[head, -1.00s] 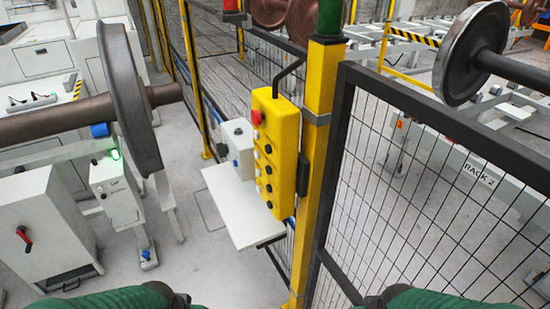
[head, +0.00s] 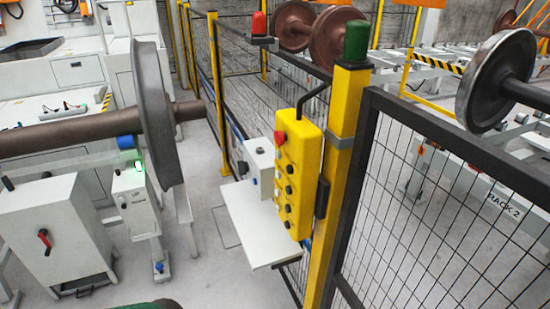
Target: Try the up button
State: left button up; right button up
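A yellow push-button box (head: 298,180) hangs from a dark bent bracket beside a yellow fence post (head: 340,165). It has a red button (head: 280,138) at the top and a column of several dark buttons (head: 287,190) below. Labels on the buttons are too small to read, so I cannot tell which is up. Neither gripper shows in the head view. Only a bit of my green arm appears at the bottom edge, left of the middle, well apart from the box.
A white shelf (head: 250,226) and a small grey box (head: 258,160) stand left of the button box. A mesh fence panel (head: 440,200) fills the right. A wheelset wheel (head: 158,110) and grey cabinet (head: 50,235) stand left. Floor (head: 215,280) is clear below the shelf.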

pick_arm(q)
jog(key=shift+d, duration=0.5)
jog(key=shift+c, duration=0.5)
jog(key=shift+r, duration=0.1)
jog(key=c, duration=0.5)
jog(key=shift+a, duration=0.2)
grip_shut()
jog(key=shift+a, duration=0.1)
